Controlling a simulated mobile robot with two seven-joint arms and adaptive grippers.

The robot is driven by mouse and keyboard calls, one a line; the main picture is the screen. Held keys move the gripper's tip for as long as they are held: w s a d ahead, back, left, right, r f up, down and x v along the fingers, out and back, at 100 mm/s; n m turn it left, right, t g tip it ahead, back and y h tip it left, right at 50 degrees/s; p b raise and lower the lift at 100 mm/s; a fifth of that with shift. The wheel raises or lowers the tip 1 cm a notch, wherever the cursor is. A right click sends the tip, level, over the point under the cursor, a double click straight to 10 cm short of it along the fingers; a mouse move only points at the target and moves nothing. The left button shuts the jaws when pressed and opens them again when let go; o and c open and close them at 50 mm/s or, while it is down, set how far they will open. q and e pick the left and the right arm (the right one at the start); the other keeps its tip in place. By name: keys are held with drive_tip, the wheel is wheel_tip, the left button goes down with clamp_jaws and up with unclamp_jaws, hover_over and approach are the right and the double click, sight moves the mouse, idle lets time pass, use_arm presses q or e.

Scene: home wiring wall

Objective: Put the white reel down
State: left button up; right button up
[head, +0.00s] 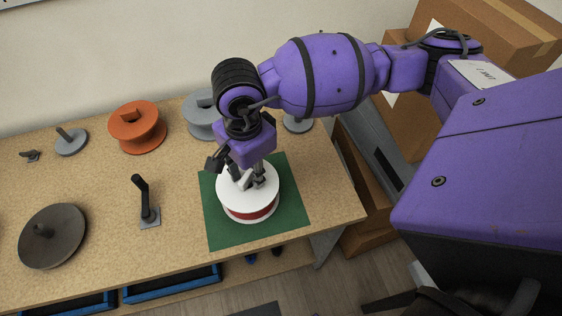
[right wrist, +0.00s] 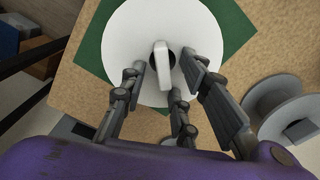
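The white reel (head: 229,196) has white flanges and a red winding. It stands on the green mat (head: 293,220) at the right part of the wooden table, and it looks flat. My right gripper (head: 250,183) points down over the reel's top. In the right wrist view the white reel (right wrist: 125,38) fills the middle, with a narrow white grip (right wrist: 166,68) standing at its centre hole. The fingers of my right gripper (right wrist: 168,70) are spread around this grip, with gaps at both sides. My left gripper is not in view.
An orange reel (head: 137,128), a grey reel (head: 199,122) and a small grey stand (head: 71,143) are along the back. A black upright post (head: 146,205) and a dark round disc (head: 52,238) are left of the mat. Cardboard boxes (head: 478,47) stand at right.

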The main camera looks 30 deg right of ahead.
drive_tip(key=shift+w, duration=0.1)
wheel_tip(320, 180, up, 12)
drive_tip(key=shift+r, duration=0.2)
idle(1.0)
